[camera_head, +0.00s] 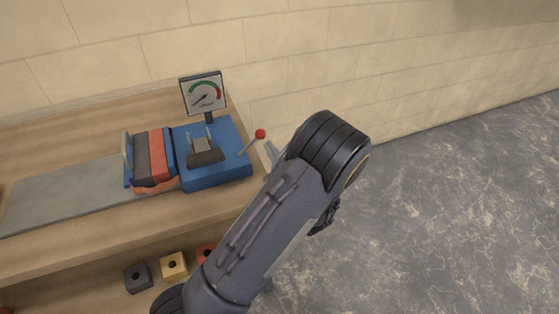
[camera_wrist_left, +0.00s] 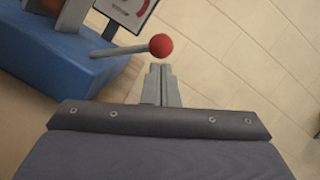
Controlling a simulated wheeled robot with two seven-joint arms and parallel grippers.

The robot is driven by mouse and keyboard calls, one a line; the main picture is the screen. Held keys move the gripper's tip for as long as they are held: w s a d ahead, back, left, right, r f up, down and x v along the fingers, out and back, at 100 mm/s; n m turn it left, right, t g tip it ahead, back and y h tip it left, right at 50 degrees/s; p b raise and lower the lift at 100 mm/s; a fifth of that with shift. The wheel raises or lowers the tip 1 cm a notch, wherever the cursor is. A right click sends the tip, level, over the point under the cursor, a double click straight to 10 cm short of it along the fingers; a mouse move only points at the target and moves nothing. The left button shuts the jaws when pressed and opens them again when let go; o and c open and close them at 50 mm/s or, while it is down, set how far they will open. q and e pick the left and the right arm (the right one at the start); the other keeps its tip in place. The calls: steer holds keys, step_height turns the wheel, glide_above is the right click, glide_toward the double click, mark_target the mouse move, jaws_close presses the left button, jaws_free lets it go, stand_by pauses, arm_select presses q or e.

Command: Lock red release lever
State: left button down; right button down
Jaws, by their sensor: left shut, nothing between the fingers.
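The release lever (camera_head: 253,142) is a grey rod with a red ball knob, on the right side of a blue machine base (camera_head: 215,172). In the left wrist view the lever (camera_wrist_left: 160,45) slants out from the blue base (camera_wrist_left: 60,60). My left gripper (camera_head: 270,150) is at the lever's right in the head view, partly hidden by my arm. In the left wrist view its shut, empty fingertips (camera_wrist_left: 160,70) sit just below the red knob. I cannot tell whether they touch it. My right gripper is not in view.
A dial gauge (camera_head: 203,94) stands behind the base. Several holed cubes (camera_head: 174,266) sit below. A wall (camera_head: 300,50) stands behind; floor at right is clear.

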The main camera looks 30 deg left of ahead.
mark_target(258, 136)
arm_select(q)
steer(key=shift+w+a+r, duration=0.1)
steer(key=shift+w+a, duration=0.1)
steer(key=shift+a, duration=0.15)
steer(key=shift+s+a+r+n, duration=0.15)
steer(key=shift+r+n, duration=0.25)
steer(key=shift+n, duration=0.4)
steer(key=n, duration=0.1)
steer(key=r+n+g+b, duration=0.1)
steer(key=s+r+n+g, duration=0.1)
steer(key=n, duration=0.1)
steer(key=shift+a, duration=0.4)
steer(key=shift+s+a+r+n+g+h+b, duration=0.15)
steer(key=shift+s+a+r+n+g+b, duration=0.3)
steer(key=shift+n, duration=0.65)
steer(key=shift+s+a+r+n+g+h+b, duration=0.25)
steer(key=shift+s+r+n+b, duration=0.3)
steer(key=shift+n, duration=0.55)
steer(key=shift+s+a+r+n+g+h+b, duration=0.1)
steer(key=shift+s+a+r+n+g+b, duration=0.25)
steer(key=shift+n+b, duration=0.55)
steer(key=shift+a+f+n, duration=0.1)
steer(key=shift+a+n, duration=0.05)
steer(key=shift+n, duration=0.15)
